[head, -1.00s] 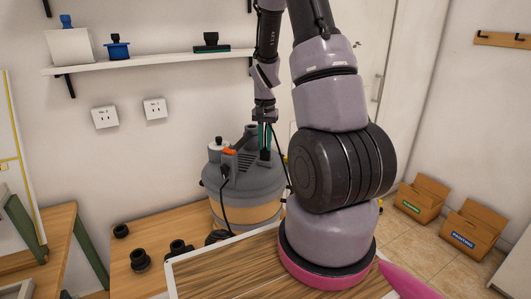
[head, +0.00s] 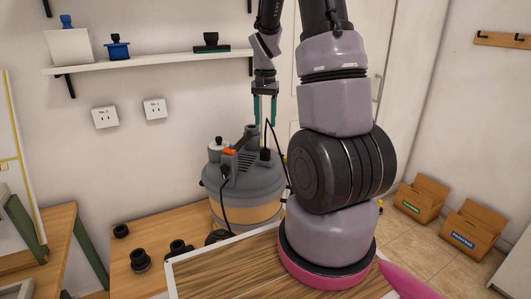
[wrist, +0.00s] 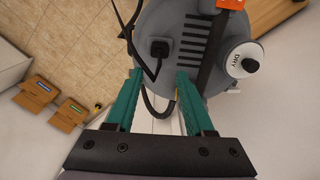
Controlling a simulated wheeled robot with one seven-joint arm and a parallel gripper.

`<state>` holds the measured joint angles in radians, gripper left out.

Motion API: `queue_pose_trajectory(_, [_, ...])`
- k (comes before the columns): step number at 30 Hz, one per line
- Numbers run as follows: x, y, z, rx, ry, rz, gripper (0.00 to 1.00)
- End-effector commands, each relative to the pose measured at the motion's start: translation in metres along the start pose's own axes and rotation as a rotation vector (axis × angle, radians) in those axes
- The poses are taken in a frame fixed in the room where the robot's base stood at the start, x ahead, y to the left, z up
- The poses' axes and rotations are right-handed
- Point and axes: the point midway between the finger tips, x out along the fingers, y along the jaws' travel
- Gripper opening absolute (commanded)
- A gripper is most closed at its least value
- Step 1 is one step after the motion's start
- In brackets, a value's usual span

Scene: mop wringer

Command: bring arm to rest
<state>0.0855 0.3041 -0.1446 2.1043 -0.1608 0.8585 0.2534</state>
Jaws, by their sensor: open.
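My gripper (head: 265,110) points down in the head view, with its two teal fingers apart and nothing between them. It hangs above the grey vacuum-like machine (head: 268,180), clear of its top. The wrist view also shows my gripper (wrist: 160,92) open and empty, with the machine's grey lid (wrist: 205,22) beyond the fingertips. On the lid are a black plug with a cable (wrist: 158,48), dark slots, an orange part (wrist: 230,4) and a white knob marked DRY (wrist: 243,62).
The machine stands on a wooden bench (head: 150,240) with several black fittings (head: 140,260). A wall shelf (head: 150,62) holds a white box, a blue-topped item and a dark brush-like item. Two cardboard boxes (head: 421,200) (head: 470,230) sit on the floor at right.

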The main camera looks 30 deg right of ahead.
Motion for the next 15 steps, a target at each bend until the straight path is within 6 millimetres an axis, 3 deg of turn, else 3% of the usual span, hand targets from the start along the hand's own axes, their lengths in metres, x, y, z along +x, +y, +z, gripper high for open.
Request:
queue_pose_trajectory(3, [-0.014, 0.0, 0.0, 0.0, 0.0, -0.001, 0.53])
queue_pose_trajectory(11, [-0.022, 0.0, 0.001, -0.002, 0.001, -0.002, 0.53])
queue_pose_trajectory(15, [-0.044, -0.003, 0.013, -0.021, 0.026, -0.039, 0.53])
